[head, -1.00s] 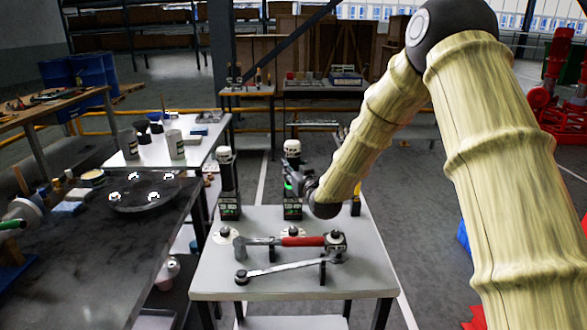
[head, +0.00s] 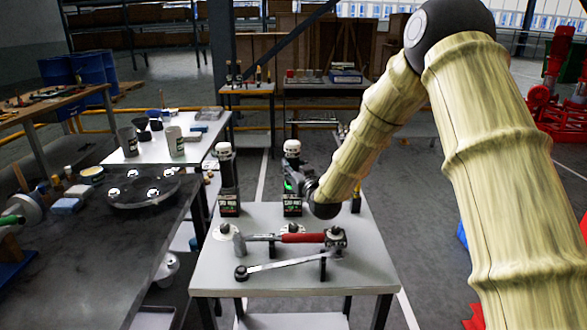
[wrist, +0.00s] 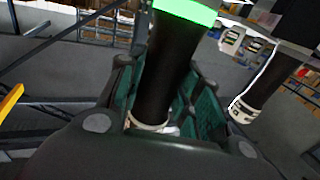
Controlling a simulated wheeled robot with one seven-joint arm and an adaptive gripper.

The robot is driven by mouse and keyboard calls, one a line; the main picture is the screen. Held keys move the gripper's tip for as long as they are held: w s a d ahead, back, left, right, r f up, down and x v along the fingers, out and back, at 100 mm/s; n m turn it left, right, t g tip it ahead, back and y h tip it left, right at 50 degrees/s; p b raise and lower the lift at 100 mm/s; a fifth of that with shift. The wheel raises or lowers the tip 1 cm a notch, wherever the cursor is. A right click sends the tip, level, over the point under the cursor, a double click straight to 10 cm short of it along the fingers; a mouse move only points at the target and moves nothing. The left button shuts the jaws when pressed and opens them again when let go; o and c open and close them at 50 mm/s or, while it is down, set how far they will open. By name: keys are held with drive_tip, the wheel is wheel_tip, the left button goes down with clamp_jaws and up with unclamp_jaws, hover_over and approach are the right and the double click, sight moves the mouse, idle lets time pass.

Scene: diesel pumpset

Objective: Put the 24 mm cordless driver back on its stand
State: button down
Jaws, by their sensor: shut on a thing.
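A black cordless driver with a white cap and a green band (head: 292,178) is upright at the back middle of the small grey table (head: 215,275). My gripper (head: 300,186) is shut around its dark body from the right. In the wrist view its black barrel and green band (wrist: 172,60) show between the fingers (wrist: 160,100). Its base looks at or very near the tabletop; contact is unclear. A similar driver (head: 228,180) stands to its left, also in the wrist view (wrist: 262,85). Size marks are unreadable. I cannot make out a distinct stand under the held driver.
A red-handled tool (head: 300,238) and a long wrench (head: 285,265) lie on supports at the table's front. A dark workbench (head: 90,270) is left. A yellow object (head: 356,198) stands right of my gripper.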

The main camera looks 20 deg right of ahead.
drive_tip(key=c, duration=0.9)
unclamp_jaws()
drive_tip(key=shift+s+f, duration=0.1)
drive_tip(key=shift+s, duration=0.05)
drive_tip(key=s, duration=0.7)
drive_tip(key=s+d, duration=0.1)
drive_tip(key=s, duration=0.3)
drive_tip(key=shift+s, duration=0.35)
